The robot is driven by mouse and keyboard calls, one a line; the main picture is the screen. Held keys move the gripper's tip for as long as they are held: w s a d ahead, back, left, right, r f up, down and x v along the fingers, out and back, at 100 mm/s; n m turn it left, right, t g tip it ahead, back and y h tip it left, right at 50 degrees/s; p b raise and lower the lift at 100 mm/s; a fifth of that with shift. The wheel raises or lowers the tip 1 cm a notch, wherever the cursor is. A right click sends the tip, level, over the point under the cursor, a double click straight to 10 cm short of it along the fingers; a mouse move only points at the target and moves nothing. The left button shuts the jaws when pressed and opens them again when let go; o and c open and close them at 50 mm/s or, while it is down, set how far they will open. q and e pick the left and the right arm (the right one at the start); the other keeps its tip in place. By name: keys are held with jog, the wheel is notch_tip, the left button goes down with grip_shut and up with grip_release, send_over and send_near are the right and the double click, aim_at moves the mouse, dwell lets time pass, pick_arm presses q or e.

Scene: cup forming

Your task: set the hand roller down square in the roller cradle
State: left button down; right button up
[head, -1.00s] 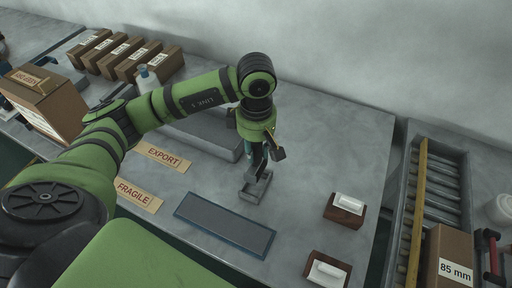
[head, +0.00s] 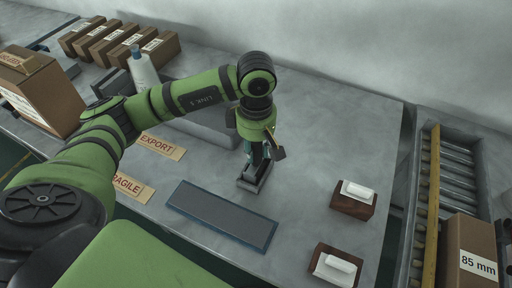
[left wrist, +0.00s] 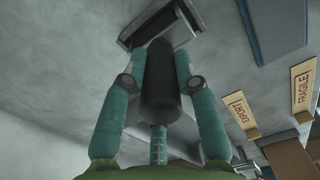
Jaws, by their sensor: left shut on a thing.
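My left gripper (head: 260,153) points down over the bench just beyond the dark flat pad. Its teal fingers are closed around the hand roller, a dark cylinder (left wrist: 160,90) in the left wrist view. The grey roller cradle (head: 246,184) is right below the fingers; it also shows at the top of the left wrist view (left wrist: 130,38). The roller's far end overlaps the cradle in the wrist view. The fingers hide part of the roller in the head view, and I cannot tell whether it touches the cradle or sits square. My right gripper is out of view.
The blue-edged pad (head: 222,215) lies in front of the cradle. EXPORT (head: 162,147) and FRAGILE (head: 133,188) labels lie left. Two wooden blocks with white tops (head: 353,199) (head: 335,268) stand right. A roller conveyor with a yellow rail (head: 433,190) is farther right. Bench behind the blocks is clear.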

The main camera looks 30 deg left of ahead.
pick_arm(q)
jog(key=shift+f, duration=0.15)
dwell(0.6)
jog(key=c, duration=0.9)
grip_release()
jog(key=shift+o, duration=0.2)
notch_tip(320, 180, up, 12)
jog(key=shift+r, duration=0.1)
